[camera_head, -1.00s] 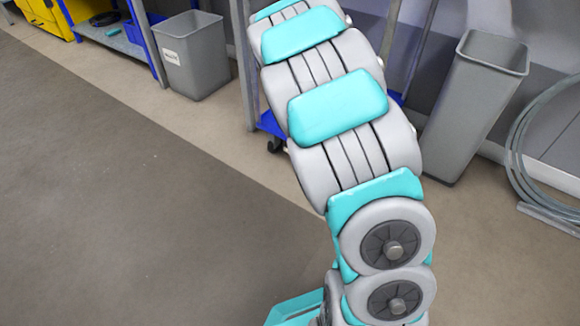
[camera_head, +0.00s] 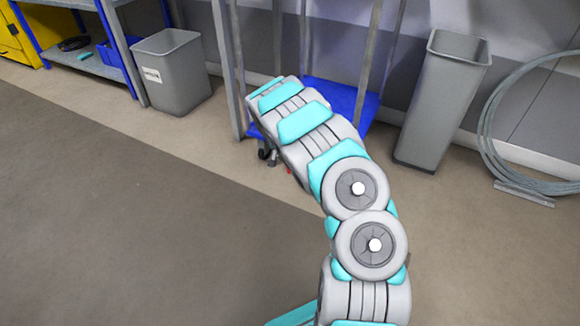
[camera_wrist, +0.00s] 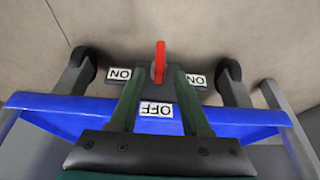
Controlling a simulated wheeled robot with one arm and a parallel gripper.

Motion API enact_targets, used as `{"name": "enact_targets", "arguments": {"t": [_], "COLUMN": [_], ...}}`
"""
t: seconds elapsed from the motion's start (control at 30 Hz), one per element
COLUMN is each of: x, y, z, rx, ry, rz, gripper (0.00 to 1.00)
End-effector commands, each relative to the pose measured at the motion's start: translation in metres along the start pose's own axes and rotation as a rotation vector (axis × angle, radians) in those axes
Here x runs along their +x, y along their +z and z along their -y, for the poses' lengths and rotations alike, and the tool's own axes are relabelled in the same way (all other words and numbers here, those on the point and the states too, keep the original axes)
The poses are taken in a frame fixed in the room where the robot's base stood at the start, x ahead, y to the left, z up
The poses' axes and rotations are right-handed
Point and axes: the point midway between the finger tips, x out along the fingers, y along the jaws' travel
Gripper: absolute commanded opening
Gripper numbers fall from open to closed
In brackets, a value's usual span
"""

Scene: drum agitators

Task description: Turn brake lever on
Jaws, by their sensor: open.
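The red brake lever (camera_wrist: 159,62) shows in the wrist view on a dark plate at the edge of a blue trolley shelf (camera_wrist: 70,115). Its handle points up in the picture, away from the OFF label (camera_wrist: 157,109). An ON label (camera_wrist: 119,74) lies left of it and another ON label (camera_wrist: 196,80) lies right; all read upside down. My gripper (camera_wrist: 158,82) is open, its two dark green fingers on either side of the lever's plate. I cannot tell whether they touch it. In the head view my arm hides the gripper and most of the lever area.
The trolley's blue shelf (camera_head: 345,100) stands between grey posts in the head view. A caster (camera_wrist: 82,66) sits left of the lever. A grey bin (camera_head: 172,75) stands left, a taller bin (camera_head: 440,105) right, near coiled hose (camera_head: 488,130). The floor at left is clear.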

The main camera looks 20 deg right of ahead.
Motion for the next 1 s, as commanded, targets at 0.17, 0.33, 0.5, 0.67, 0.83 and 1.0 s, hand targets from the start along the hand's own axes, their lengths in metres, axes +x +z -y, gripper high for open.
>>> {"name": "enact_targets", "arguments": {"t": [0.17, 0.33, 0.5, 0.67, 0.83, 1.0], "x": [0.031, 0.048, 0.055, 0.056, 0.056, 0.055], "y": [0.003, 0.002, 0.002, 0.002, 0.002, 0.002], "z": [-0.002, -0.001, -0.001, -0.001, -0.001, -0.001], "rx": [0.001, -0.001, 0.000, 0.000, 0.000, 0.000], "ry": [0.002, 0.001, 0.002, 0.003, 0.002, 0.002], "rz": [0.005, 0.003, 0.004, 0.003, 0.003, 0.003], "gripper": [0.47, 0.47, 0.47, 0.47, 0.42, 0.23]}}
